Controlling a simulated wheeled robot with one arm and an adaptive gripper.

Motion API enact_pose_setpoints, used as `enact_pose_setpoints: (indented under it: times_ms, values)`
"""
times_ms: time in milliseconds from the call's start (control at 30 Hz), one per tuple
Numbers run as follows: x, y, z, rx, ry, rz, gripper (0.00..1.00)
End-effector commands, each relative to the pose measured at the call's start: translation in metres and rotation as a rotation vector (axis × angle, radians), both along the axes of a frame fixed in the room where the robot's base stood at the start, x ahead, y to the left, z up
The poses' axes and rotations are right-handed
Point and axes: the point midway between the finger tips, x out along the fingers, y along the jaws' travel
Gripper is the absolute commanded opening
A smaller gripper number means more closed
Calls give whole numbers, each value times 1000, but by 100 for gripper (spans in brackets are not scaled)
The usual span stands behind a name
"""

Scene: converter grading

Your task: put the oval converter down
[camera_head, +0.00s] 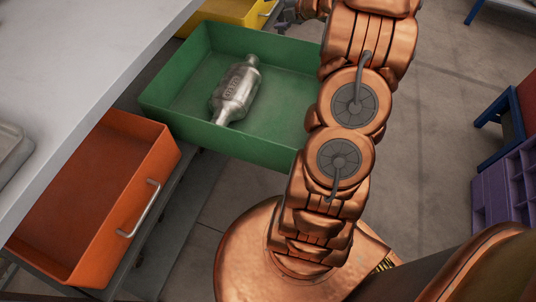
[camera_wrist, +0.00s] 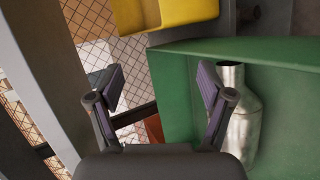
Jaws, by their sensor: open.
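The oval converter (camera_head: 235,92) is a silver metal body with a short pipe at each end and markings on its top. It lies in the green bin (camera_head: 158,110), slanted across the floor of it. In the wrist view the converter (camera_wrist: 243,125) shows at the right, partly hidden by my gripper's right finger. My gripper (camera_wrist: 160,90) is open with nothing between its fingers. In the head view only a small part of the gripper (camera_head: 288,17) shows, at the top near the bin's far edge. The converter is apart from the space between the fingers.
An orange bin (camera_head: 85,185) with a metal handle stands at the lower left, empty where visible. A yellow bin (camera_head: 225,10) is beyond the green one. A grey worktop (camera_head: 75,60) overhangs at the left. Purple crates (camera_head: 507,190) stand at the right. The floor between is clear.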

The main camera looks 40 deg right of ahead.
Motion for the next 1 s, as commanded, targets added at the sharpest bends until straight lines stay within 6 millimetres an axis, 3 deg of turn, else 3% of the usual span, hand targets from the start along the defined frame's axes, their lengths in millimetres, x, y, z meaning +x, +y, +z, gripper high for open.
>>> enact_pose_setpoints:
  times_ms: [100, 200, 367, 467, 567, 767, 1000]
  values:
    - [21, 4, 30, 11, 10, -182, 80]
    - [24, 7, 47, 46, 29, -354, 80]
    - [7, 23, 65, 132, 78, -621, 80]
    - [-16, 40, 66, 203, 127, -782, 80]
    - [-48, 65, 61, 279, 195, -936, 80]
    - [-133, 135, 38, 431, 387, -1220, 80]
    - [-268, 249, 7, 557, 731, -1503, 80]
